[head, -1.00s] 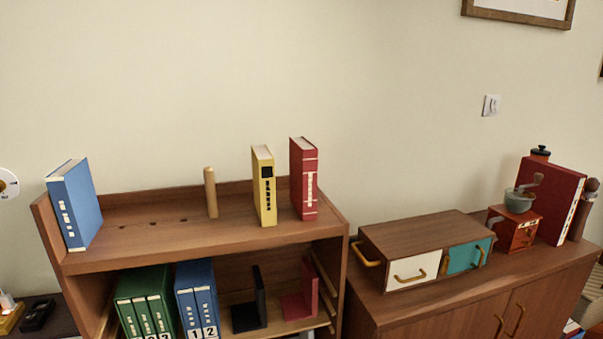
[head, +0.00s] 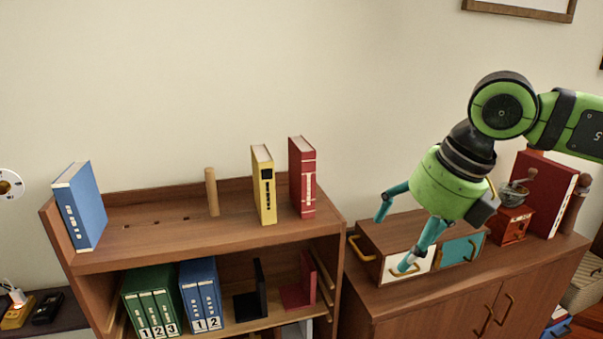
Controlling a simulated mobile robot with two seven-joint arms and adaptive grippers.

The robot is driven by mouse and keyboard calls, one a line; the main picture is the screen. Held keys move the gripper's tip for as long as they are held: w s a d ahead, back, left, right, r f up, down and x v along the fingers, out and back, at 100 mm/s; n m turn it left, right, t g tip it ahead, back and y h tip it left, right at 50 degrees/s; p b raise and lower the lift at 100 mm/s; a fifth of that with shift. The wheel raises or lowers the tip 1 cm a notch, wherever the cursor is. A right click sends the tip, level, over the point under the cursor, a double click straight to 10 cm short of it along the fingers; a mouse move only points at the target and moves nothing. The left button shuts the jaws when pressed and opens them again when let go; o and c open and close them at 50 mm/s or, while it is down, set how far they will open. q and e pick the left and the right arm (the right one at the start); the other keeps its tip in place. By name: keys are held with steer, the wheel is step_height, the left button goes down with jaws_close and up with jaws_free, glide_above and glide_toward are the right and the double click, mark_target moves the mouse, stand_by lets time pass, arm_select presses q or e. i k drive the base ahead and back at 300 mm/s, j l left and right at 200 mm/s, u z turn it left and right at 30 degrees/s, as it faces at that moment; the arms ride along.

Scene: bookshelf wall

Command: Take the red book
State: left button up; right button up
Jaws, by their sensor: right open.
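The red book (head: 302,178) stands upright on the top board of the bookshelf (head: 150,243), near its right end. It is just right of a yellow book (head: 264,186), with a small gap between them. My right gripper (head: 393,244) is open and empty, with teal fingers spread apart. It is to the right of the red book and clear of it, in front of the small drawer box. My left gripper is not in view. A larger red book (head: 547,192) stands on the right cabinet, partly hidden behind a grinder.
A wooden peg (head: 211,192) and a leaning blue book (head: 80,207) are on the same board. The drawer box (head: 371,231) and coffee grinder (head: 513,224) stand on the right cabinet (head: 450,290). Green binders (head: 152,301) and blue binders (head: 201,294) fill part of the lower shelf.

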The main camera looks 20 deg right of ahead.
mark_target(303, 156)
steer(key=i, duration=1.5)
